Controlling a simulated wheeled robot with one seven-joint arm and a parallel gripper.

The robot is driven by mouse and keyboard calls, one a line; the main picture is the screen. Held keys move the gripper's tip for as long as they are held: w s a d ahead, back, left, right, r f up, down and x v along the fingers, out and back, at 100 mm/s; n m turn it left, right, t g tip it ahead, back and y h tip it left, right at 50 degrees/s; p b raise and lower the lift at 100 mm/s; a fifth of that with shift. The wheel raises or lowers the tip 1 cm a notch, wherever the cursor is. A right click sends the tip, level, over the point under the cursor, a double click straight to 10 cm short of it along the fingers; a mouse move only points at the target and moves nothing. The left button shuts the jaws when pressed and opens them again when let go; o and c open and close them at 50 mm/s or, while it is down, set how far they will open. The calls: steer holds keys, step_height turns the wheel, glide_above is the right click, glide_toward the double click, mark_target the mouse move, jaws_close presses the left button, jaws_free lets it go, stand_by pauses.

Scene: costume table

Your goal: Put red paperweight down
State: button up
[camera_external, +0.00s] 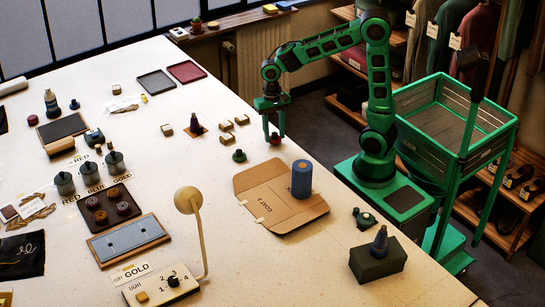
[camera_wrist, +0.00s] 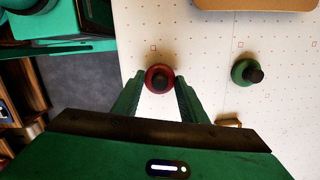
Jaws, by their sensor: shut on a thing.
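The red paperweight (camera_wrist: 159,79) is a round red piece with a dark knob, held between the fingertips of my gripper (camera_wrist: 160,88) in the wrist view. In the external view the red paperweight (camera_external: 275,138) shows at the tips of my gripper (camera_external: 275,130), near the table's right edge. My gripper points down and is shut on it. The paperweight is low, at or just above the white table top (camera_external: 226,180); I cannot tell whether it touches. A green paperweight (camera_external: 239,155) with a dark knob stands apart to the left; it also shows in the wrist view (camera_wrist: 246,72).
A brown folder (camera_external: 255,195) with a blue cylinder (camera_external: 302,179) on it lies in front. Small wooden blocks (camera_external: 226,125) and a purple cone (camera_external: 196,125) stand to the left. The table edge is close to the right. Bare table lies around the green paperweight.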

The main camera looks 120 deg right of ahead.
mark_target(274, 133)
step_height(274, 133, up, 3)
steer(key=shift+r, duration=0.15)
steer(key=a+r, duration=1.2)
steer(key=w+a, duration=0.4)
steer(key=a, duration=0.6)
steer(key=w+a, duration=0.4)
steer(key=a, duration=0.6)
steer(key=s+a, duration=0.3)
steer(key=a, duration=1)
steer(key=s+a, duration=0.3)
steer(key=a, duration=1.1)
steer(key=w+d+f, duration=0.2)
steer(key=f, duration=0.2)
steer(key=w+d+f, duration=0.5)
steer(key=w+f, duration=0.1)
steer(key=f, duration=0.1)
steer(key=shift+d+f, duration=0.2)
steer(key=shift+f, duration=0.15)
steer(key=shift+w+d+f, duration=0.3)
steer(key=shift+w+d, duration=0.05)
steer(key=shift+w, duration=0.1)
steer(key=shift+f, duration=2)
